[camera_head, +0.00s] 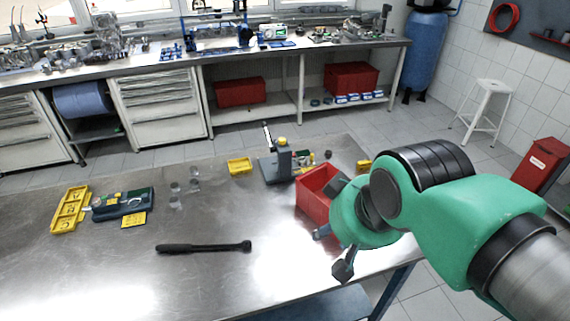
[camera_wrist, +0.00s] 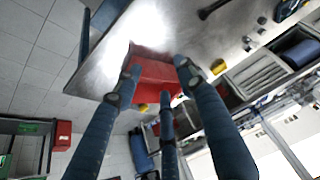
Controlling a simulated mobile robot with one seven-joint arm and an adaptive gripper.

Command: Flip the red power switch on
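I cannot make out a red power switch in either view. My gripper (camera_head: 330,229) is at the right end of the steel table, close to an open red bin (camera_head: 313,203). In the wrist view my gripper (camera_wrist: 156,82) has its three blue fingers spread apart with nothing between them that it holds. The red bin (camera_wrist: 155,70) shows behind the fingers, and I cannot tell whether they touch it. A small grey stand device (camera_head: 283,162) with a yellow top stands left of the bin; no red switch shows on it.
A black wrench-like tool (camera_head: 203,248) lies on the steel table (camera_head: 110,275). A yellow tray (camera_head: 70,210), a dark toolbox (camera_head: 123,202), small glass jars (camera_head: 176,188) and a yellow bin (camera_head: 239,165) stand behind it. A red box (camera_head: 540,165) and white stool (camera_head: 486,105) are right.

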